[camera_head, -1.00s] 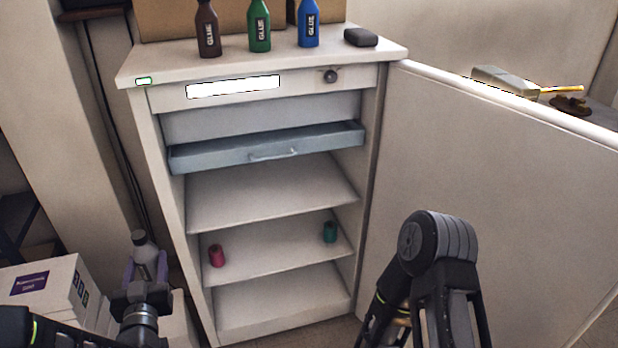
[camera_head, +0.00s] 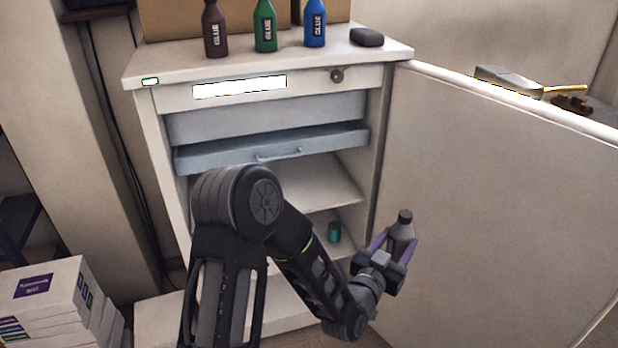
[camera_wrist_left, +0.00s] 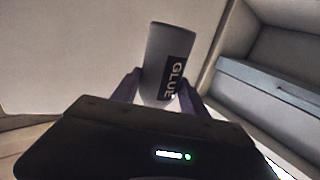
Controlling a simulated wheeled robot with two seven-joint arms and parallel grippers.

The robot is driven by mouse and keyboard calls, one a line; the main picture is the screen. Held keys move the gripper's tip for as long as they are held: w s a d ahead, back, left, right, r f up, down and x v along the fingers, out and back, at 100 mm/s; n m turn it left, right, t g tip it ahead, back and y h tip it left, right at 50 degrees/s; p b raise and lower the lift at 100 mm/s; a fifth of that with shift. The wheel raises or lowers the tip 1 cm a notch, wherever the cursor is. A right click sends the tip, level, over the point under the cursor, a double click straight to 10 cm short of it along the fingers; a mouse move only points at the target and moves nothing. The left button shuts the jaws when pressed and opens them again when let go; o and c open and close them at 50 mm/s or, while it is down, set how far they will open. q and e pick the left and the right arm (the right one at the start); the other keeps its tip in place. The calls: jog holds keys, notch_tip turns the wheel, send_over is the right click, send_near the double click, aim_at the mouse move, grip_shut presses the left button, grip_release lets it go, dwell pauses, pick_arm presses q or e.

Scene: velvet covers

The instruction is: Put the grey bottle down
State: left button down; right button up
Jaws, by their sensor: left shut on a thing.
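The grey bottle (camera_head: 402,232) is held upright in my left gripper (camera_head: 396,246), in front of the open cabinet's right side and door. Its dark cap points up in the head view. In the left wrist view the grey bottle (camera_wrist_left: 157,62), with a dark GLUE label, sits between the purple fingers of my left gripper (camera_wrist_left: 160,90). The fingers are shut on it. It appears held in the air, with no surface seen touching its base. My right gripper is not in view.
The cabinet top (camera_head: 180,72) bears brown (camera_head: 215,30), green (camera_head: 265,28) and blue (camera_head: 314,24) glue bottles and a dark block (camera_head: 367,37). A grey drawer (camera_head: 230,150) is slightly out. A teal spool (camera_head: 334,232) stands on a shelf. The door (camera_head: 490,190) stands open at right.

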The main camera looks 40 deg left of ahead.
pick_arm(q)
jog(key=shift+w+d, duration=0.1)
jog(key=shift+d, duration=0.15)
jog(key=shift+w+a+f+b, duration=0.15)
jog(key=shift+a+f+b, duration=0.05)
jog(key=shift+a+b, duration=0.1)
jog(key=w+a+f+n+g+y+b, duration=0.2)
jog(key=a+f+n+y+b, duration=0.15)
jog(key=a+b, duration=0.55)
jog(key=w+a+f+n+g+y+b, duration=0.1)
jog(key=w+a+f+n+y+b, duration=0.15)
jog(key=a+y+b, duration=0.6)
jog(key=w+a+f+n+g+y+b, duration=0.1)
jog(key=w+a+f+n+g+b, duration=0.2)
jog(key=a+b, duration=0.7)
jog(key=s+a+n+g+y+b, duration=0.1)
jog(key=s+a+b, duration=0.1)
jog(key=a, duration=0.4)
jog(key=s+a+n+g+y+b, duration=0.1)
jog(key=s+a+b, duration=0.1)
jog(key=a, duration=0.5)
jog(key=shift+s+a+b, duration=0.25)
jog(key=shift+b, duration=0.6)
